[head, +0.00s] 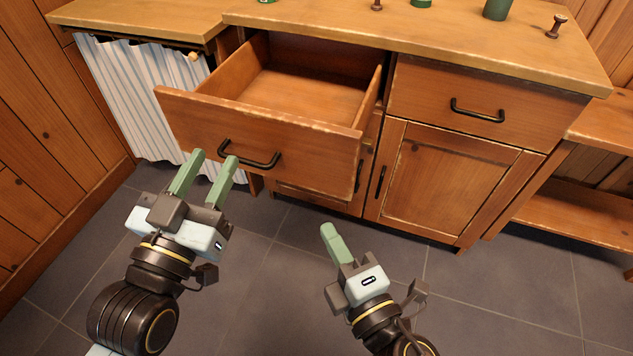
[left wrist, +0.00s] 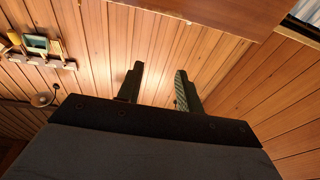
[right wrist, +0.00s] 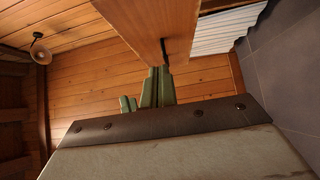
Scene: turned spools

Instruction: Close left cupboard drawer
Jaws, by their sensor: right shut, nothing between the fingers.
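The left cupboard drawer (head: 262,134) is pulled well out and empty in the head view. Its black bar handle (head: 250,158) is on the front. My left gripper (head: 215,156) is open, its green fingertips at the drawer front by the handle's left end. I cannot tell whether they touch it. Nothing shows between its fingers (left wrist: 158,75) in the left wrist view. My right gripper (head: 328,230) is shut and empty, below and in front of the drawer's right side. Its closed fingers (right wrist: 158,75) also show in the right wrist view.
The right drawer (head: 470,98) is shut above a closed cupboard door (head: 455,178). The worktop (head: 430,40) holds spools (head: 556,27) and green items (head: 497,8). A striped curtain (head: 140,100) hangs at left. The tiled floor (head: 480,290) is clear.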

